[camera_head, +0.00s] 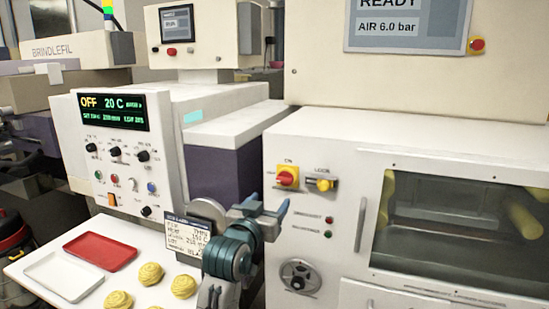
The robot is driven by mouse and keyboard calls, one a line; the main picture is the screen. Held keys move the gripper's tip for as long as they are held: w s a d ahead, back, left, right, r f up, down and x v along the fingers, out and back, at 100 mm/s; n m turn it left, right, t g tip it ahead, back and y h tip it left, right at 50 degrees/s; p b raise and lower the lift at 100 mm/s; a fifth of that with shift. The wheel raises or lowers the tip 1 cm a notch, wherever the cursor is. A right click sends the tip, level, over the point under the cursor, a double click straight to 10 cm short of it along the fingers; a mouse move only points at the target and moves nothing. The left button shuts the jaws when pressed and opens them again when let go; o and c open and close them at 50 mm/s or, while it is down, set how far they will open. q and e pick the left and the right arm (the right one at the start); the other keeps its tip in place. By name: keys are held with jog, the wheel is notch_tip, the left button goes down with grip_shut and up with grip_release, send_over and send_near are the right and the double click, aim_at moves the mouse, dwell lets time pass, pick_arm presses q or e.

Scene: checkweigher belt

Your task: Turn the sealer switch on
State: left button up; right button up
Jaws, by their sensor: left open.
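The control panel (118,160) at the left has a dark display (112,110) reading "OFF" and "20 C". Below it are several black knobs, small coloured buttons and a small orange-red switch (112,199) low on the left. I cannot read the labels, so I cannot tell which control is the sealer switch. My left gripper (268,205) is open and empty, in front of the gap between this panel and the white machine at the right. It is well to the right of the panel's controls. My right gripper is not in view.
A printed card (188,238) stands behind my left wrist. A white table (32,276) holds a red tray (100,252), a white tray (63,278) and several yellow rolls (150,273). The right machine has a red-and-yellow rotary switch (287,177) and a windowed door (455,230).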

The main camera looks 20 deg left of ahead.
aim_at(283, 182)
pick_arm(q)
jog(key=w+p, duration=0.4)
jog(key=w, duration=0.7)
jog(key=shift+a+r, duration=0.1)
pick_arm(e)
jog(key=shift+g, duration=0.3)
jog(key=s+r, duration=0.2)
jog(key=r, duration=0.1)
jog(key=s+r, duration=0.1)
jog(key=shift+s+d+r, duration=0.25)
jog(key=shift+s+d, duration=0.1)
pick_arm(q)
jog(key=c, duration=1)
